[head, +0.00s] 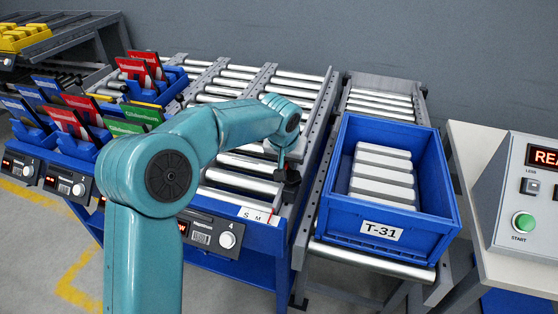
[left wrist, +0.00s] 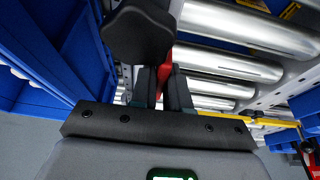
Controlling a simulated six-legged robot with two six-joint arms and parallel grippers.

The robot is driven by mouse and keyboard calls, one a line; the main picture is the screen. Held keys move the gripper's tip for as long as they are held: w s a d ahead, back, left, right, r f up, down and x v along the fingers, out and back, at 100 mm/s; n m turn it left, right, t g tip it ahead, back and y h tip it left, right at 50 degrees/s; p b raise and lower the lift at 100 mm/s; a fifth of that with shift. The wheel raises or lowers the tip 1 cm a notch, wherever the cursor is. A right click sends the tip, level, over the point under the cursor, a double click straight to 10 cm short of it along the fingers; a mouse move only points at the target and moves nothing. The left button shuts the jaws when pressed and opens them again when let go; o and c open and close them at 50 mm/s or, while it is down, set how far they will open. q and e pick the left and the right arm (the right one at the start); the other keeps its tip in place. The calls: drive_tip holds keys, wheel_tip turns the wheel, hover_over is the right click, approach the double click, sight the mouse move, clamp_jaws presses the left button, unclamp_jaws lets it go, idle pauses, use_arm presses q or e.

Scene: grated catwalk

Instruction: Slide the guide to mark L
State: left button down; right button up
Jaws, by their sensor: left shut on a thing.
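My left gripper (head: 284,177) reaches down at the front right of the roller lane. In the left wrist view, its dark fingers (left wrist: 165,92) are shut on a red upright part of the guide (left wrist: 166,72). The guide's thin red part (head: 271,215) also shows in the head view, at the right part of the white scale label (head: 252,214). S and M can be read on the label; I cannot make out an L. A dark rounded knob (left wrist: 138,35) stands beyond the fingers; I cannot tell whether it belongs to the guide. My right gripper is not in view.
A blue crate (head: 390,246) marked T-31, holding several grey bars, stands right of the lane. A console (head: 525,200) with a green button is at the far right. Blue bins (head: 75,150) with coloured cards are on the left. Steel rollers (head: 240,178) lie behind the label.

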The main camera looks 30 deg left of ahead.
use_arm(q)
drive_tip(key=shift+d, duration=0.1)
drive_tip(key=c, duration=1.2)
unclamp_jaws()
drive_tip(key=shift+w, duration=0.15)
drive_tip(key=shift+r, duration=0.2)
drive_tip(key=p+v, duration=0.1)
drive_tip(key=v, duration=1.5)
drive_tip(key=shift+s+p, duration=0.25)
drive_tip(key=shift+p, duration=0.1)
drive_tip(key=shift+f, duration=0.15)
